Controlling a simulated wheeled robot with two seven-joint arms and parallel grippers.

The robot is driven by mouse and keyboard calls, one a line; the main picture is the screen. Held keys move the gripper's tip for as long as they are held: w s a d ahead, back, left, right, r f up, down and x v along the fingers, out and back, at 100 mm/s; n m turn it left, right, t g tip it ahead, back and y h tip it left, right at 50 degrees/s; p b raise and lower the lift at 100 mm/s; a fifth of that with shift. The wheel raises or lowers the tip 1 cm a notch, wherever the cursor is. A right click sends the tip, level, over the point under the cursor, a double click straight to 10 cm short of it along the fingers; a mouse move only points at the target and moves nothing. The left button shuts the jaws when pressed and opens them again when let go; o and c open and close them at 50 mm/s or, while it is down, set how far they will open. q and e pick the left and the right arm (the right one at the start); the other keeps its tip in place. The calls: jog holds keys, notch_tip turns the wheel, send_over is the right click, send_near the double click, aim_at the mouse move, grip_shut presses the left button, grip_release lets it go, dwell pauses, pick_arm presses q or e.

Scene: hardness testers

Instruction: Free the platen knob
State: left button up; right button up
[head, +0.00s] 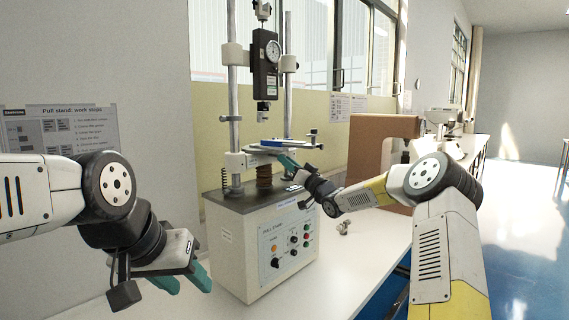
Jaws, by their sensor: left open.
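The pull stand (270,240) is on the white bench, with a dark top plate and a control panel of knobs and buttons. Its platen (262,147) sits on the crosspiece above a brown bellows (264,176), with a blue strip on it. I cannot make out the platen knob; my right gripper (290,164) covers the area at the platen's front right edge. That gripper's teal fingers reach to the platen, but whether they are closed on anything is unclear. My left gripper (184,281) is open and empty, low in front of the stand's left side.
A force gauge (266,60) hangs between two columns above the platen. A small metal part (343,228) lies on the bench (345,262) right of the stand. A work-steps poster (70,130) is on the left wall.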

grip_shut()
jog(key=shift+n, duration=0.4)
jog(key=shift+w+d+r+n+g+y, duration=0.15)
jog(key=shift+n+g+y, duration=0.9)
jog(key=shift+n, duration=1.9)
jog(key=shift+w+d+f+n+g+y, duration=0.15)
jog(key=shift+n+g+y, duration=0.4)
jog(key=shift+n+g, duration=1.7)
jog(key=shift+w+d+r+n+g+y, duration=0.15)
jog(key=shift+n+g+y, duration=0.5)
jog(key=shift+n, duration=3.05)
jog(key=shift+y, duration=0.25)
jog(key=o, duration=0.6)
grip_release()
